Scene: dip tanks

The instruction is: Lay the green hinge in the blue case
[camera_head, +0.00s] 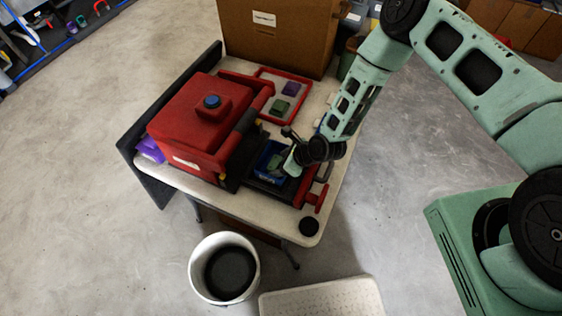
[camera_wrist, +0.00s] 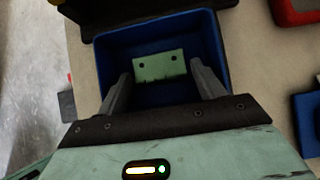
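The blue case (camera_wrist: 152,37) is an open box, and my gripper points down into it. The green hinge (camera_wrist: 160,66), a flat pale plate with two dark holes, is inside the case's outline, toward the far wall. My gripper (camera_wrist: 160,80) is open, its fingers on either side of the hinge with gaps showing. I cannot tell whether the hinge lies flat on the case floor. In the head view the blue case (camera_head: 263,162) is partly hidden by my gripper (camera_head: 283,163).
A large red machine (camera_head: 195,118) stands left of the case on the table. A red-rimmed tray (camera_head: 303,78) behind holds a green block (camera_head: 280,107) and a purple block (camera_head: 290,88). A cardboard box (camera_head: 280,40) stands at the back. A white bucket (camera_head: 196,279) is on the floor.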

